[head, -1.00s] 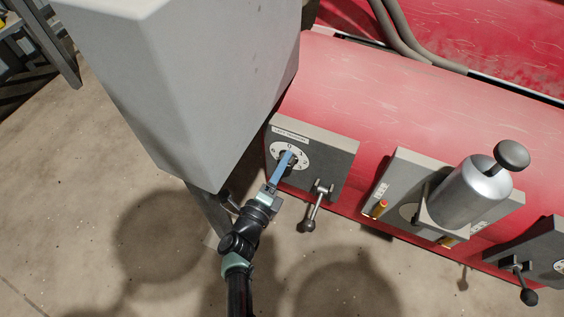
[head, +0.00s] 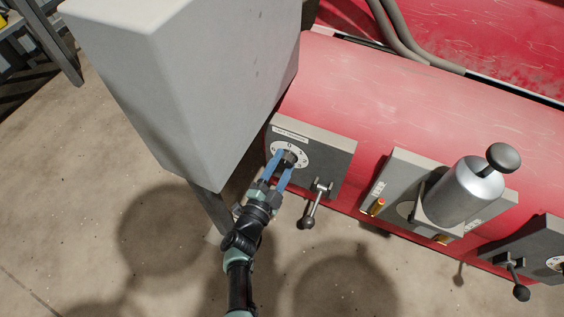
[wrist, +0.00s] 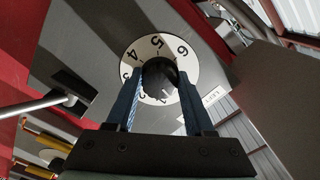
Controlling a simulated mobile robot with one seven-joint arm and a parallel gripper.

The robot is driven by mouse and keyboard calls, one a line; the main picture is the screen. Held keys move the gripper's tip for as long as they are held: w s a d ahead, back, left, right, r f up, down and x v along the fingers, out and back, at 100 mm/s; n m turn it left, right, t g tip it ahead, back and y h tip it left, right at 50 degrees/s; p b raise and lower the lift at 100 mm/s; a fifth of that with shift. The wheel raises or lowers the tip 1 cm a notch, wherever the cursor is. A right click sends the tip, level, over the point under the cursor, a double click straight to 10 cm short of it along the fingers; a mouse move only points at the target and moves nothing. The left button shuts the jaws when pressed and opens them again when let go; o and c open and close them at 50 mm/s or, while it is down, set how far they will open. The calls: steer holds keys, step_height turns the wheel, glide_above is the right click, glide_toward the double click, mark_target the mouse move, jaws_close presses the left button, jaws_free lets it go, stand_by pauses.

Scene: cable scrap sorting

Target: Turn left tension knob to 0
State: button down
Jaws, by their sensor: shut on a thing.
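The left tension knob (wrist: 160,76) is a dark round knob in the middle of a white numbered dial (wrist: 142,47) on a grey panel (head: 325,160). In the wrist view the 4, 5 and 6 show on the dial; fingers and knob hide other marks. In the head view a 0 seems to stand at the dial's top edge. My gripper (head: 284,158) has its two blue fingers on opposite sides of the knob and is shut on it. I cannot read clearly which number the knob points to.
A lever with a ball end (head: 308,222) sticks out right of the dial. A large grey box (head: 190,90) stands close on the left. A silver cylinder with a black knob (head: 465,195) and a red machine body (head: 400,110) lie to the right.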

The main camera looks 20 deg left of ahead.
steer(key=shift+s+n, duration=0.1)
steer(key=shift+n, duration=0.7)
steer(key=shift+d+f, duration=0.1)
steer(key=shift+c, duration=1.4)
jaws_free()
